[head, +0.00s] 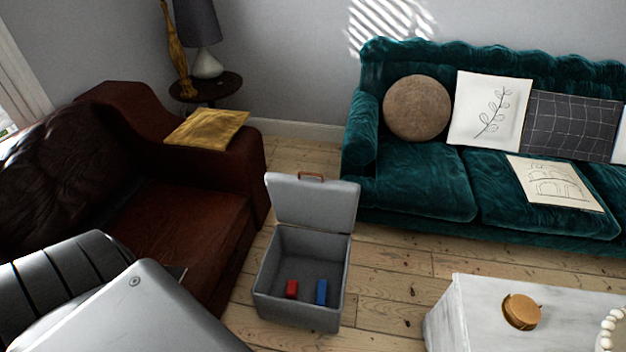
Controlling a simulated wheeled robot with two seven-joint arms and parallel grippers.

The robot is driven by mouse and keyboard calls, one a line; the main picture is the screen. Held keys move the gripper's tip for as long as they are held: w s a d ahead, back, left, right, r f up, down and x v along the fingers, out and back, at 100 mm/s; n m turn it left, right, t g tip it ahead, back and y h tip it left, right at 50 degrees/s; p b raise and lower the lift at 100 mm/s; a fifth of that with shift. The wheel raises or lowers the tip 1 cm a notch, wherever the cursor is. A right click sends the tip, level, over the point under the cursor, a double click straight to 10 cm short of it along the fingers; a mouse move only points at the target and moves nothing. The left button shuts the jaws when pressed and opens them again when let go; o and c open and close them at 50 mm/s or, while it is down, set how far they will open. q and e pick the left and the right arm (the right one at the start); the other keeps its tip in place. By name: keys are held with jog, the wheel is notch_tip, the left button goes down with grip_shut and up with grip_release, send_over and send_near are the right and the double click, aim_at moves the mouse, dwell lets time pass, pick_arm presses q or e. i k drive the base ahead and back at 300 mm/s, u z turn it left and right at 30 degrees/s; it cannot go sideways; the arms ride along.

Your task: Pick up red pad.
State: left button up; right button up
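A small red block-like thing (291,289), the only plainly red small object in view and likely the red pad, is inside an open grey box (299,316) on the floor. It is on the box's floor, left of a small blue block (321,292), with a gap between them. The box's lid (312,203) is tilted up at the back and has a brown handle. Neither of my grippers shows in the head view, so what they hold cannot be seen.
A brown leather sofa (188,226) stands close on the box's left. A teal sofa (420,190) with cushions stands behind it to the right. A white table (480,300) with a round wooden thing (521,311) is at lower right. Bare floorboards (385,290) lie between box and table.

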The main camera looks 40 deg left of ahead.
aim_at(292, 288)
jog(key=u, duration=1)
jog(key=k, duration=0.5)
jog(key=z, duration=0.15)
jog(key=i, duration=1.1)
jog(key=u, duration=1)
